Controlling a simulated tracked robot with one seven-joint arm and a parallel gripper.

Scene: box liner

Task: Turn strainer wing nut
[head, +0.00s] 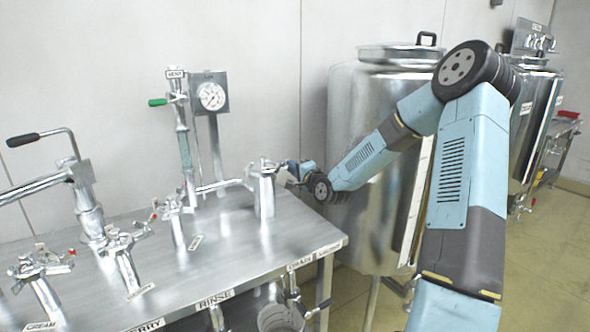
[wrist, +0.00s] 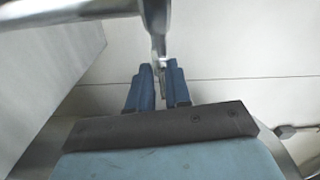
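The strainer (head: 265,196) is an upright metal cylinder near the right end of the metal table, with a clamp and winged fitting (head: 262,168) at its top. My gripper (head: 288,173) reaches it from the right, level with its top. In the wrist view, the two blue fingers (wrist: 160,80) stand close together on either side of a thin metal wing (wrist: 158,48), which reaches into the gap. I cannot tell whether both fingers press on it. The lower end of the wing is partly hidden between the fingers.
A large steel tank (head: 350,110) stands close behind my arm. A bare wall is at the back.

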